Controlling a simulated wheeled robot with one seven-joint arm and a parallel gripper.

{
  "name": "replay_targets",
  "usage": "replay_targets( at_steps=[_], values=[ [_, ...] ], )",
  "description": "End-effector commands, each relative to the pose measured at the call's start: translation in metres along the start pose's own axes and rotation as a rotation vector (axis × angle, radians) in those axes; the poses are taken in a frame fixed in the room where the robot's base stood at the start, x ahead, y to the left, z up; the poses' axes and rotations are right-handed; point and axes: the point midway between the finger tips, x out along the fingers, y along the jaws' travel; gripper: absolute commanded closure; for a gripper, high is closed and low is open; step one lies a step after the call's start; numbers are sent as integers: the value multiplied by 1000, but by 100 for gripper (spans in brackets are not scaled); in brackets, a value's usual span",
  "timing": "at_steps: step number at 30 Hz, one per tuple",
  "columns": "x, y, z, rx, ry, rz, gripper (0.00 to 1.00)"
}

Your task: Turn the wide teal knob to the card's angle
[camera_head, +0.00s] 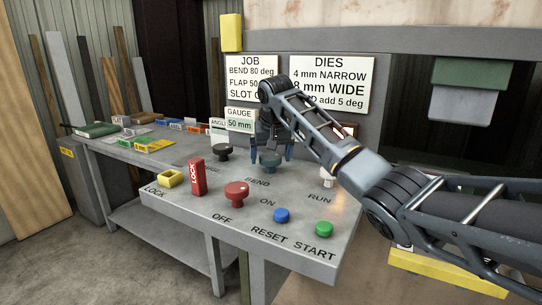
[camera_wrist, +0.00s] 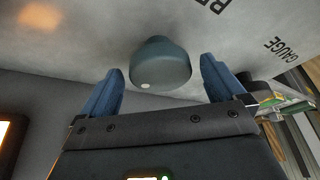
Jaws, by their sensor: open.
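The wide teal knob (camera_head: 271,161) stands on the grey panel by the word BEND. In the wrist view the knob (camera_wrist: 160,64) lies between the two blue fingers, with a pale dot on its side. My gripper (camera_head: 271,157) is open around the knob; I see gaps on both sides in the wrist view (camera_wrist: 163,80), and cannot tell whether a finger touches. The JOB card (camera_head: 251,78) on the back wall reads BEND 80 deg, with its lower lines partly hidden. The DIES card (camera_head: 331,85) beside it is partly covered by my arm.
A dark knob (camera_head: 222,151) stands left of the teal one. A GAUGE card (camera_head: 240,120) stands behind.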

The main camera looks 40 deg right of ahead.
Motion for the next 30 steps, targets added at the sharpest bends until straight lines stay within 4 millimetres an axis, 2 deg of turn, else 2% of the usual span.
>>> replay_targets(
  at_steps=[12, 15, 19, 30],
  values=[
    [-60, -1, 0, -1, 3, -2, 4],
    [-70, 0, 0, -1, 2, -1, 4],
    [-75, 0, 0, 0, 2, -1, 4],
    [-75, 0, 0, 0, 1, 0, 4]
  ],
)
